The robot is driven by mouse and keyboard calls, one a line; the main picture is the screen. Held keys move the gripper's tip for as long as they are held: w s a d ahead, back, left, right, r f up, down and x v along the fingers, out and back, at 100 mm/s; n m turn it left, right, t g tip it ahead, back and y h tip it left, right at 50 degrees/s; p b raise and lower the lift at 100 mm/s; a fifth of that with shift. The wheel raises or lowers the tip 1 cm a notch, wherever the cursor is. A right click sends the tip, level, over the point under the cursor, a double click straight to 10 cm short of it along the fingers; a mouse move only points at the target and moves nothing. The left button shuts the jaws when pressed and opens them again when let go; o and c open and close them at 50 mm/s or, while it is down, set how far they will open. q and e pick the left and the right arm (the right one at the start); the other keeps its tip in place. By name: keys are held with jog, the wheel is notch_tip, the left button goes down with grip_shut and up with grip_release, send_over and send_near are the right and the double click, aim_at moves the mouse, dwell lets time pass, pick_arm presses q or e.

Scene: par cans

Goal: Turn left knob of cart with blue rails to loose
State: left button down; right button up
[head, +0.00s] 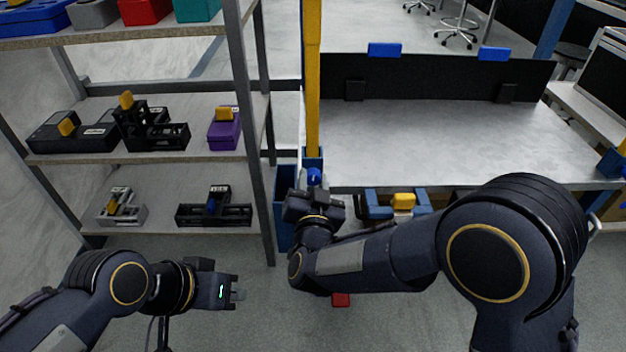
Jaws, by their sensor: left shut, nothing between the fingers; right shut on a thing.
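The cart has a pale grey top (450,140) and blue corner parts; a yellow post rises at its left front corner. The left knob (314,175) is a small blue part at the foot of that post. My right gripper (314,188) is at this knob and shut on it. Its fingers and the lower part of the knob are largely hidden by the gripper body, so the knob's turn angle cannot be told. My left gripper (238,290) is shut and empty, low over the floor in front of the shelf.
A grey shelf rack (150,150) stands at the left with black, purple and grey fixtures. A blue part with a yellow block (403,201) sits under the cart's front edge. A red piece (341,299) lies low behind my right forearm. The cart top is clear.

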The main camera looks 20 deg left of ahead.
jog(key=shift+f, duration=0.1)
jog(key=o, duration=1)
jog(key=p+v, duration=0.1)
jog(key=v, duration=0.7)
jog(key=shift+p, duration=0.35)
jog(key=shift+w, duration=0.1)
